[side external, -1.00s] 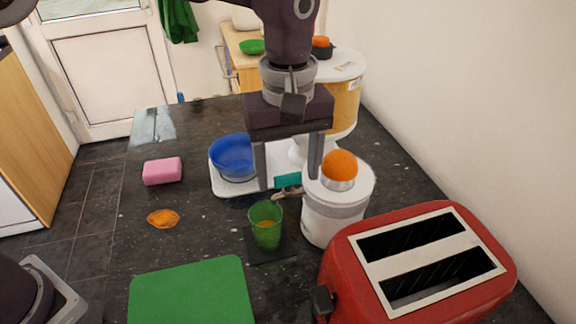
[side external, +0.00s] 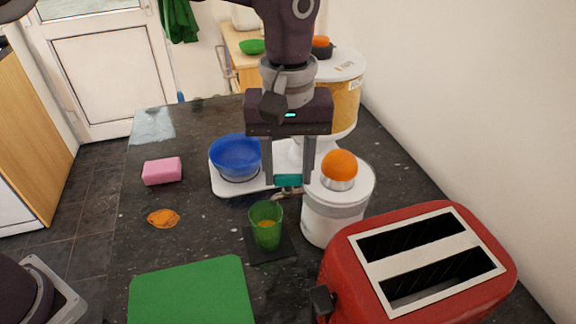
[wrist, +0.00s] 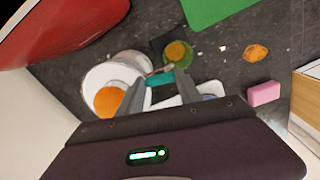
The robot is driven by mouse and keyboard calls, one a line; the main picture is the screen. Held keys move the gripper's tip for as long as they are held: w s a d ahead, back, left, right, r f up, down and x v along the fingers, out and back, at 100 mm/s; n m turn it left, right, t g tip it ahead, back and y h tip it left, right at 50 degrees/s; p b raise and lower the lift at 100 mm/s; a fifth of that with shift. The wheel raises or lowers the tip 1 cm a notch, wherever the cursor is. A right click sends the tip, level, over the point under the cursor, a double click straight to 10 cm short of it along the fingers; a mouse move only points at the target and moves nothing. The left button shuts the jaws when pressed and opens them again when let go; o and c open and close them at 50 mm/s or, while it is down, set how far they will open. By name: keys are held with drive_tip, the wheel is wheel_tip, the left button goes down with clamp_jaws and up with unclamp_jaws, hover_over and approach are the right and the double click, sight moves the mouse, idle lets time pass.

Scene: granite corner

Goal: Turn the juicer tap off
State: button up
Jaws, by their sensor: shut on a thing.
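The white juicer (side external: 335,214) stands on the dark counter with an orange (side external: 339,165) on its top. Its teal tap handle (side external: 288,181) sits above a metal spout on the juicer's left side. My gripper (side external: 288,183) points down with one finger at each end of the handle, shut on it. The wrist view shows the teal handle (wrist: 160,79) between the two fingers. A green glass (side external: 266,228) with some orange liquid stands below the spout on a dark mat (side external: 282,250).
A red toaster (side external: 340,262) stands close at the front right. A green board (side external: 190,295), a pink sponge (side external: 162,171) and an orange peel-like piece (side external: 163,218) lie to the left.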

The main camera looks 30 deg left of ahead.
sight(288, 175)
drive_tip(key=m, duration=1.1)
drive_tip(key=shift+m, duration=2)
drive_tip(key=o, duration=1.4)
wheel_tip(288, 175, up, 7)
drive_tip(key=shift+r, duration=0.1)
